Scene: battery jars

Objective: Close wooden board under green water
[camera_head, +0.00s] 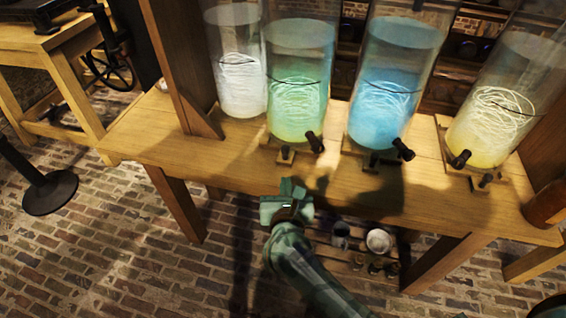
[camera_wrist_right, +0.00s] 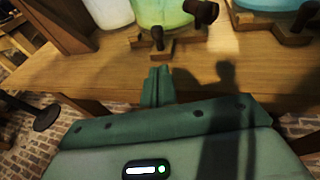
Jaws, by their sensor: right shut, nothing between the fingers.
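The glass jar of green water (camera_head: 298,90) stands on the wooden table, with a dark tap at its lower front. The wooden board (camera_head: 286,156) under it juts out toward the table's front edge and carries a small dark knob. In the right wrist view the board (camera_wrist_right: 162,51) shows just beyond my fingertips, below the green jar (camera_wrist_right: 162,12). My right gripper (camera_head: 290,188) is shut and empty at the table's front edge, in front of the board with a gap between them. Its closed fingers (camera_wrist_right: 157,77) point toward the board. My left gripper is not in view.
A white-water jar (camera_head: 240,85) stands left of the green one; blue (camera_head: 385,105) and yellow (camera_head: 492,125) jars stand right, with taps and boards. A wooden post (camera_head: 180,60) rises at left. Cups (camera_head: 378,241) sit on a low shelf. The left tabletop is clear.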

